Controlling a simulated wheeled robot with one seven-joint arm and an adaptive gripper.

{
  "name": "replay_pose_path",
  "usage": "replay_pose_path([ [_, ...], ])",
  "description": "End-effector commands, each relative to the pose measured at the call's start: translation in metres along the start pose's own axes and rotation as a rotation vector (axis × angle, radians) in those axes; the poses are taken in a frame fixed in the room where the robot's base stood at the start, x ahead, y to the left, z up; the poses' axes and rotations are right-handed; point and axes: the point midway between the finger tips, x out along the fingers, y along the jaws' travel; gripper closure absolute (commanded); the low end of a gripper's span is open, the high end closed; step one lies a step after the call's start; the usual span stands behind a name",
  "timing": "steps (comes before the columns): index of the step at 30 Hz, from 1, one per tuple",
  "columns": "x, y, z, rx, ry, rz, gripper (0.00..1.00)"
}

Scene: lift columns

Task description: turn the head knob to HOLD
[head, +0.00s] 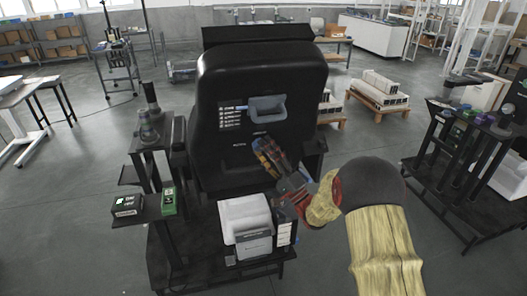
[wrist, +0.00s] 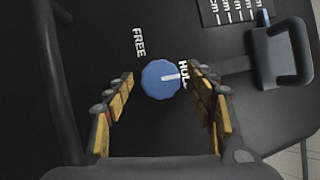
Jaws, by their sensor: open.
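The FREE label (wrist: 139,42) is above and left of the knob. My gripper (wrist: 162,76) is open, with one finger on each side of the knob and a visible gap on both sides. Whether the fingertips reach down to the knob's height is unclear. In the head view my gripper (head: 262,147) is in front of the black seat-like panel (head: 215,85) and hides the knob.
A grey handle (wrist: 283,54) stands out from the panel right of my gripper; it also shows in the head view (head: 266,108). A green box (head: 169,201) and a dark box (head: 127,205) sit on the left shelf.

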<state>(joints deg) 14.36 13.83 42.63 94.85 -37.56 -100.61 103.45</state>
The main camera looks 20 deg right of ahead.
Motion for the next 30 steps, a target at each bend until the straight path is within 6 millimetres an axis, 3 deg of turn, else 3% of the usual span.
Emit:
replay_pose_path([
  [10,-0.013,0.001,-0.001,0.0,0.002,0.002,0.45],
  [21,-0.085,0.001,-0.001,0.0,0.004,0.002,0.45],
  [30,-0.118,0.001,-0.001,-0.001,0.001,0.001,0.45],
])
